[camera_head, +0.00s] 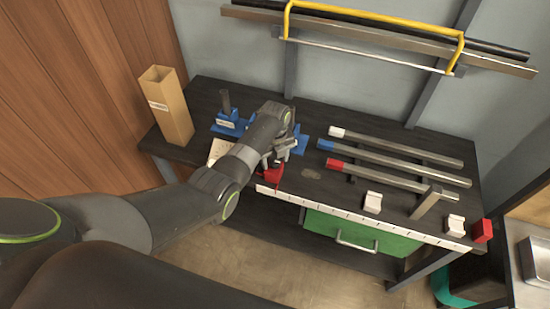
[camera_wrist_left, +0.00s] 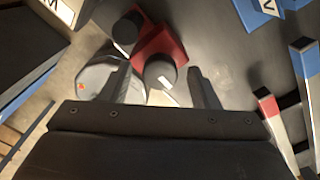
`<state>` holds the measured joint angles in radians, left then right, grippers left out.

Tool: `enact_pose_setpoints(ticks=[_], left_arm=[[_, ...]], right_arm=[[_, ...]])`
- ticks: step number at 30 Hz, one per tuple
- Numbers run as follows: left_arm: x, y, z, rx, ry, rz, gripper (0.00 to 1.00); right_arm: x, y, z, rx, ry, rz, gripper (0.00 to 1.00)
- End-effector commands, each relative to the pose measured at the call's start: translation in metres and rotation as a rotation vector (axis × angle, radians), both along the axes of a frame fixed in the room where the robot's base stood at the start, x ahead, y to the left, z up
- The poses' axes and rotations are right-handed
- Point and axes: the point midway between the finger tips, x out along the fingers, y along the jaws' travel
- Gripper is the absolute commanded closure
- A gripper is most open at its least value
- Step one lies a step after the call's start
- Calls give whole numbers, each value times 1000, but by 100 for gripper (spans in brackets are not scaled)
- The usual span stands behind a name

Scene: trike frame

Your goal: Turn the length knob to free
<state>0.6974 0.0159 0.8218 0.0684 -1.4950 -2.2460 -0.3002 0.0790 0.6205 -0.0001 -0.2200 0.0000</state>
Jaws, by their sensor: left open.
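My left gripper (camera_head: 284,150) is over the dark bench top, beside a small red fixture (camera_head: 268,178) at the front edge. In the left wrist view the open fingers (camera_wrist_left: 160,72) point at a black round knob (camera_wrist_left: 160,72) with a white mark on its lower right. The knob sits between the fingers, with a gap on each side; contact is not visible. It stands on the red fixture, beside a second black round part (camera_wrist_left: 127,31). I cannot read any label saying which is the length knob. In the head view my gripper hides the knobs. My right gripper is not in view.
Three metal bars with white, blue (camera_head: 326,145) and red (camera_head: 335,164) ends lie at the right. Blue fixtures (camera_head: 229,125) and a tall cardboard box (camera_head: 166,105) stand at the left. White blocks (camera_head: 373,202) stand near the front edge, above a green drawer (camera_head: 340,232).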

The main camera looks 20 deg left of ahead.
Motion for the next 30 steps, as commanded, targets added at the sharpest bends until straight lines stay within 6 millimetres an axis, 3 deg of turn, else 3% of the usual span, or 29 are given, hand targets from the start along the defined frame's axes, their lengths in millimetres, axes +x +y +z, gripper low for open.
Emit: enact_pose_setpoints(ticks=[1, 11, 20, 30], left_arm=[[0, 0, 0, 0, 0, 0, 47], [0, 0, 0, 0, 0, 0, 89], [0, 0, 1, 0, 0, 39, 89], [0, 0, 2, 1, 2, 262, 89]], right_arm=[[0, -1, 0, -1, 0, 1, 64], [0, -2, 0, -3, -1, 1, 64], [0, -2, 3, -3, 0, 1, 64], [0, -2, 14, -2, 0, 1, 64]])
